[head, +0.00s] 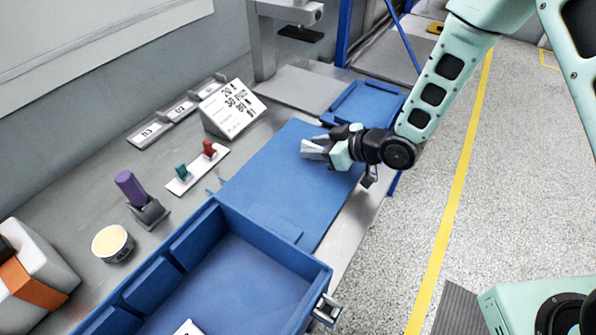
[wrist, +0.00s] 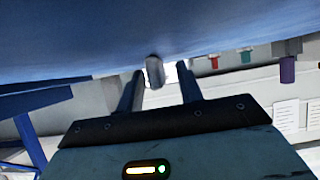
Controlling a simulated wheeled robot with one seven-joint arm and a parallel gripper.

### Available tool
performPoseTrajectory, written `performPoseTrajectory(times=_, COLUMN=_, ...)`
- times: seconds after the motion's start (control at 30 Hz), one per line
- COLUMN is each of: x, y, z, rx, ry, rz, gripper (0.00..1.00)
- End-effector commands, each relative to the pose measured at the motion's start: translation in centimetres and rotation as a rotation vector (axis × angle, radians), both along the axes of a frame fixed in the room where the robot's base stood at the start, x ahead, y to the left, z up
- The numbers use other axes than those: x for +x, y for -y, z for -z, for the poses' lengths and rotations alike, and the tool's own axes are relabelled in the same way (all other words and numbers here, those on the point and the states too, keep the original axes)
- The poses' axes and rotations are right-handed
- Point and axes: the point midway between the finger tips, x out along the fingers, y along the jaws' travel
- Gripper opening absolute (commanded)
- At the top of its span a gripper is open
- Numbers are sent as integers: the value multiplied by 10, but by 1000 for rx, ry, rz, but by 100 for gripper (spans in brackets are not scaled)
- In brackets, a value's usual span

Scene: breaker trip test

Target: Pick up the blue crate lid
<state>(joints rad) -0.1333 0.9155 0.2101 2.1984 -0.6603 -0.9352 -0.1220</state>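The blue crate lid (head: 265,180) lies flat on the grey bench in the head view, behind the open crate. In the wrist view its blue surface (wrist: 80,35) fills the top of the upside-down picture. My gripper (head: 312,148) is over the right part of the lid. The wrist view shows its two dark fingers (wrist: 160,78) apart, pointing toward the lid. A small grey post (wrist: 155,71) stands at the lid surface between the fingertips, with gaps visible on both sides. I cannot tell whether the post is fixed to the lid.
An open blue crate (head: 320,275) stands at the front, and a smaller blue tray (head: 365,104) at the back. Red and green switches (head: 182,171), a purple cylinder (head: 128,186) on a holder and a white label stand (head: 232,108) are left of the lid.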

Motion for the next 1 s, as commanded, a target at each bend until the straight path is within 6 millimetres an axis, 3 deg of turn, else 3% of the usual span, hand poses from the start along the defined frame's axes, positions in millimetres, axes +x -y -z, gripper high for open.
performPoseTrajectory(times=0.3, x=3, y=-5, z=3, rx=0, ry=0, rz=1, gripper=36)
performPoseTrajectory(times=0.43, x=3, y=-5, z=3, rx=0, ry=0, rz=1, gripper=3)
performPoseTrajectory(times=0.47, x=3, y=-5, z=3, rx=0, ry=0, rz=1, gripper=0)
performPoseTrajectory(times=1.0, x=6, y=-9, z=-6, rx=2, ry=2, rz=1, gripper=0)
